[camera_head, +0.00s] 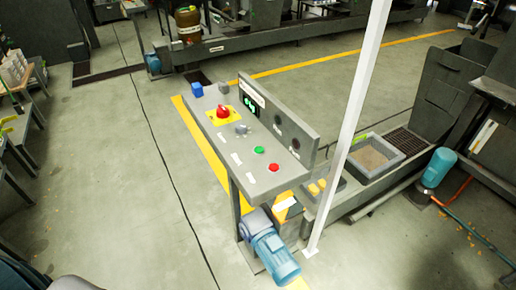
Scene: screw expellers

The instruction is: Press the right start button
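A grey control console (236,140) stands on a post in the middle of the view. A green button (259,149) sits near its right end, with a red button (274,167) beside it. A large red knob (222,111) sits on a yellow plate further left on the same sloped top. I cannot read the labels or tell for sure which part is the right start button; the green one is the likeliest by colour. Neither of my grippers is in view.
A white post (350,125) rises just right of the console. A blue motor (271,248) sits low at its foot. A grey bin (376,158) and a teal motor (438,167) stand to the right. The floor left of the console is open.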

